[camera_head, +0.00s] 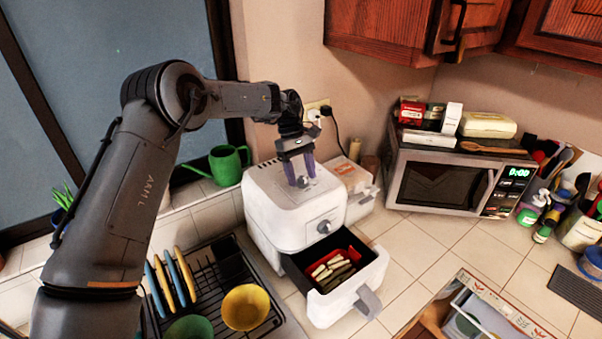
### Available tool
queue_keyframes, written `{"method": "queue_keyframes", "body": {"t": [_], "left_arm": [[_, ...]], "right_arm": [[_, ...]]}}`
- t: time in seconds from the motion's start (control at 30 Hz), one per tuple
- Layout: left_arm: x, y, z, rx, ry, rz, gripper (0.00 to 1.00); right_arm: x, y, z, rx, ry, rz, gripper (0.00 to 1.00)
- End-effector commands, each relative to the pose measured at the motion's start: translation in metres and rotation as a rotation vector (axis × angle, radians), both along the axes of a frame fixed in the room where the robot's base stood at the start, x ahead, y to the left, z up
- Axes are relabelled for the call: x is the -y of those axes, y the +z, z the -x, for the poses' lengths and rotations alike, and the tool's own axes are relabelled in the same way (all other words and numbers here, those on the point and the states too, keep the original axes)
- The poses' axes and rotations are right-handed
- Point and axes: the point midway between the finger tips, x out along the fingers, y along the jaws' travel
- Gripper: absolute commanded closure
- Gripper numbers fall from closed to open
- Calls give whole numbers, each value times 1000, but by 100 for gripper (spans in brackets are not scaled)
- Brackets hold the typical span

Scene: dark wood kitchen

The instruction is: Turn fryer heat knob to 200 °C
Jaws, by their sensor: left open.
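The white air fryer (272,222) stands on the tiled counter with its drawer (352,310) pulled out. A small grey knob (303,182) is on its top face, and a round silver knob (323,227) is on its front, above the drawer. I cannot read any temperature marks, so which knob sets the heat is unclear. My left gripper (299,180) points down over the top, its purple fingers open on either side of the top knob. Contact with the knob cannot be made out. My right gripper is out of view.
The drawer holds a red tray (342,258) with food sticks. A dish rack (215,275) with plates and bowls (245,307) is left of the fryer. A microwave (447,180) stands to the right, a green watering can (227,166) behind left. An open counter drawer (478,310) is front right.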

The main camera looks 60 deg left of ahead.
Motion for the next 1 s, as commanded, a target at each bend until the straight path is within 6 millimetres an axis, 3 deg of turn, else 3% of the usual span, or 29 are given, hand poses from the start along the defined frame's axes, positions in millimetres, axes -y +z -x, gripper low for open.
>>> {"method": "queue_keyframes", "body": {"t": [0.17,0.7,1.0], "left_arm": [[-5,11,-1,4,0,-1,41],[-37,87,2,2,1,0,41],[-41,100,3,1,0,0,41]], "right_arm": [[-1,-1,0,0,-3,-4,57],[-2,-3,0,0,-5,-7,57],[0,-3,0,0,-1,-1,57]]}}
